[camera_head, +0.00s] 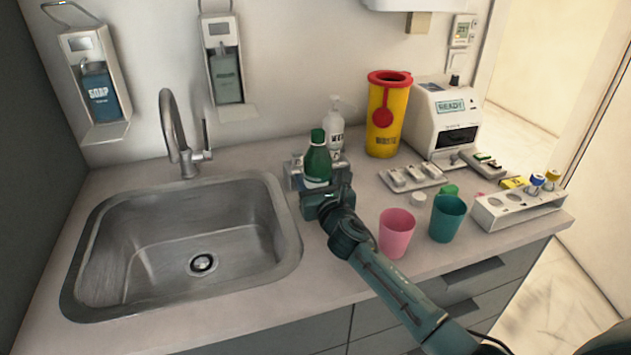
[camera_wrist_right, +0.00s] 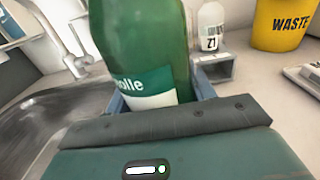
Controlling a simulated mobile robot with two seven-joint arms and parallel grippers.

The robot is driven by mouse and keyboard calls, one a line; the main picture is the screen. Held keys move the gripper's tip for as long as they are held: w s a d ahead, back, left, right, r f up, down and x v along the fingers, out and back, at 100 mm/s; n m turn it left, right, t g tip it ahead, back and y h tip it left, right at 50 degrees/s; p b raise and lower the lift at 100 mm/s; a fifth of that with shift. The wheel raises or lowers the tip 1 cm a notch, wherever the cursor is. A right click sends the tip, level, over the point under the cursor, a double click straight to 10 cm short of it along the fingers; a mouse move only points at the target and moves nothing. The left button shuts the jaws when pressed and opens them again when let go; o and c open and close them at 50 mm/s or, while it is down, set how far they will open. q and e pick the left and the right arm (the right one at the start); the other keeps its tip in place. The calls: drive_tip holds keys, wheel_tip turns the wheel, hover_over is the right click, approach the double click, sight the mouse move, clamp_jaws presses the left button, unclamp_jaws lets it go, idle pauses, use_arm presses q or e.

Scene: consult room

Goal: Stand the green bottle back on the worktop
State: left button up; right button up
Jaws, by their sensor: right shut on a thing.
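The green bottle (camera_head: 318,162), with a green cap and a green-and-white label, is near upright behind the right edge of the sink. My right gripper (camera_head: 326,190), whose arm comes in from the lower right, is shut on its lower part. In the right wrist view the bottle (camera_wrist_right: 145,40) stands between the two fingers (camera_wrist_right: 160,95). Its base is hidden by the gripper, so I cannot tell whether it touches the worktop (camera_head: 330,275). My left gripper is not in view.
The sink (camera_head: 285,235) lies left of the gripper. A grey holder (camera_head: 292,175) and white pump bottle (camera_head: 336,118) stand close behind. A pink cup (camera_head: 396,235), teal cup (camera_head: 447,220), tray (camera_head: 412,180) and yellow waste bin (camera_head: 382,120) are to the right.

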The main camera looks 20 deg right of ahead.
drive_tip(key=shift+f, duration=0.15)
drive_tip(key=o, duration=1.1)
drive_tip(key=shift+r, duration=0.3)
drive_tip(key=s, duration=1.2)
drive_tip(key=shift+d+f, duration=0.1)
drive_tip(key=shift+d, duration=0.1)
